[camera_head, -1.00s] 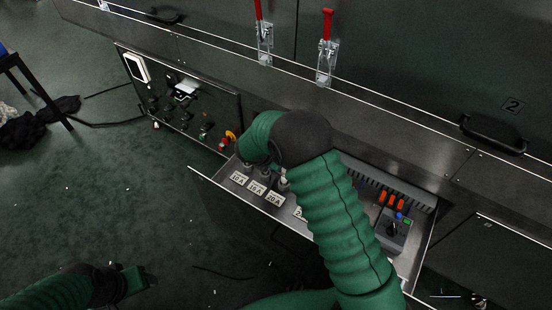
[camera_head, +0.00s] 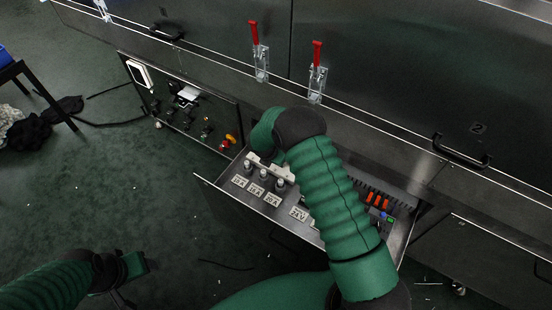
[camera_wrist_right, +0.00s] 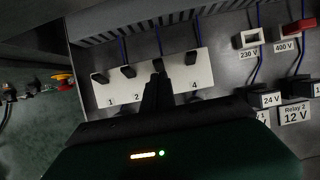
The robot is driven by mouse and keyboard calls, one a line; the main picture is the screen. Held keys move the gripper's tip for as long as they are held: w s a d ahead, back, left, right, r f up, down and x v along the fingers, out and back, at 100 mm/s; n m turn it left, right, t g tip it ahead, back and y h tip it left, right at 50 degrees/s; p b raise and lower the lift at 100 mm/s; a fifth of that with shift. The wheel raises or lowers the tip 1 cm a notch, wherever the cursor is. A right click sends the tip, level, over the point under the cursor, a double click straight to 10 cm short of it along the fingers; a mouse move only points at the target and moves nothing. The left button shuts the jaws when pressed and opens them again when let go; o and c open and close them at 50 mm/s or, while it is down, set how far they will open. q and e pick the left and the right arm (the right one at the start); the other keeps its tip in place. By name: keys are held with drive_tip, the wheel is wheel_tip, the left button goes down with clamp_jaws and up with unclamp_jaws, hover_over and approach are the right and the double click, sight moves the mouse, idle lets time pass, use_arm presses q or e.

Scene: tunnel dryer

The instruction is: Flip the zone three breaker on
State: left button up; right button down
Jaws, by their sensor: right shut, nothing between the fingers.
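In the right wrist view a white breaker plate (camera_wrist_right: 205,72) carries a row of black levers, with 1, 2 and 4 readable below. The zone three lever (camera_wrist_right: 158,66) stands between the levers of 2 and 4, and its number is hidden behind my gripper. My right gripper (camera_wrist_right: 157,82) is shut and empty, its tips just below or at that lever; I cannot tell whether they touch. In the head view the plate (camera_head: 266,166) shows partly in the open drawer, and my right arm hides the gripper. My left gripper (camera_head: 142,262) is low on the left, away from the drawer, its jaws unclear.
The open drawer (camera_head: 231,203) also holds labelled fuses, orange switches (camera_head: 378,201) and a ribbed duct (camera_wrist_right: 160,17). Red-handled clamps (camera_head: 317,55) stand above. A control panel (camera_head: 190,115) is left of the drawer.

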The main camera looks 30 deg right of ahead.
drive_tip(key=shift+r+p, duration=0.85)
drive_tip(key=shift+r, duration=0.05)
drive_tip(key=p+v, duration=0.5)
drive_tip(key=v, duration=1.1)
drive_tip(key=shift+a+r, duration=0.25)
